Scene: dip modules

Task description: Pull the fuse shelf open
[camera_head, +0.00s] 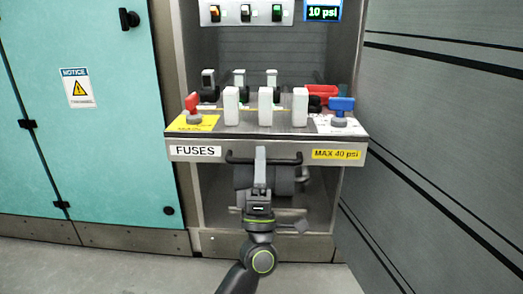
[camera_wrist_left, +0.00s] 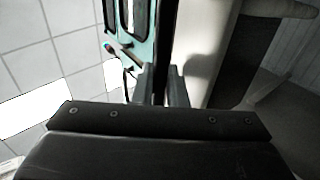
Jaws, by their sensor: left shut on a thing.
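The grey fuse shelf (camera_head: 236,151) sits in the cabinet bay, with a "FUSES" label at its left front and a yellow "MAX 40 psi" label at its right front. Its black bar handle (camera_head: 290,161) runs across the middle of the front face. My left gripper (camera_head: 260,156) is shut on the handle's middle, coming from below and in front. In the left wrist view the two fingers (camera_wrist_left: 164,88) show close together, but what lies between them is hard to make out. My right gripper is in neither view.
Several white fuses (camera_head: 265,107) stand on the shelf, between a red valve handle (camera_head: 192,103) and a blue one (camera_head: 341,104). A switch panel (camera_head: 246,12) and "10 psi" display (camera_head: 323,11) are above. Teal doors (camera_head: 80,120) flank the left, a grey wall (camera_head: 450,130) the right.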

